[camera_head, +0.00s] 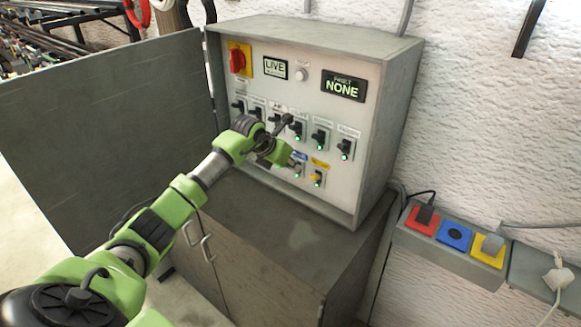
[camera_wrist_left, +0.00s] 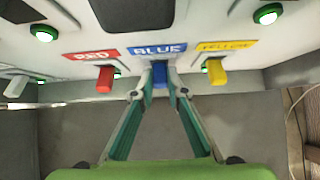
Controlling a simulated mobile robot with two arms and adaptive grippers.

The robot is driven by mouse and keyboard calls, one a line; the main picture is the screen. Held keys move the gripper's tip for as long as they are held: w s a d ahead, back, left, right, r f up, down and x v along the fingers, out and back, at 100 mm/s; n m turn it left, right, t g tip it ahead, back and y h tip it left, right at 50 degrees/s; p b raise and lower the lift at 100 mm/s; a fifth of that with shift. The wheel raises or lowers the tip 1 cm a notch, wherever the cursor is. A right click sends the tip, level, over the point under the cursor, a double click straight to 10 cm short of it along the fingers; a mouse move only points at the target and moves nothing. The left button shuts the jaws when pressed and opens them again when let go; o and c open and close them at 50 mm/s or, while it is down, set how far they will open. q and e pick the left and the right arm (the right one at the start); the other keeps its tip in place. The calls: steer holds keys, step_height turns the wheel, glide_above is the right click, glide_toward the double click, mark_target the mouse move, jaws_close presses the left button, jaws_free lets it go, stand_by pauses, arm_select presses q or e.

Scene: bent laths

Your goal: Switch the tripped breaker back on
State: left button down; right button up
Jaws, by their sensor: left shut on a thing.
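The grey breaker cabinet (camera_head: 385,120) stands open, with a pale panel of switches. In the wrist view the blue lever (camera_wrist_left: 160,76) sits under a BLUE label (camera_wrist_left: 157,50). The red lever (camera_wrist_left: 105,79) is on its left and the yellow lever (camera_wrist_left: 217,73) on its right. My left gripper (camera_wrist_left: 161,84) has its fingertips closed in on both sides of the blue lever. In the head view my left gripper (camera_head: 290,161) is at the panel's lower row and partly hides it. The yellow lever (camera_head: 317,178) shows beside it. My right gripper is not in view.
A display (camera_head: 343,86) reads NONE and another (camera_head: 275,68) reads LIVE. A red rotary switch (camera_head: 237,61) is at the panel's upper left. Black switches (camera_head: 319,136) form the row above. The open door (camera_head: 110,120) stands left. Coloured sockets (camera_head: 455,236) are at the right.

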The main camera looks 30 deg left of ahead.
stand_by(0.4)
arm_select(q)
steer(key=c, duration=2)
jaws_free()
steer(key=v, duration=1.1)
steer(key=shift+s+a+r, duration=0.1)
steer(key=shift+s+r, duration=0.05)
steer(key=shift+r, duration=0.25)
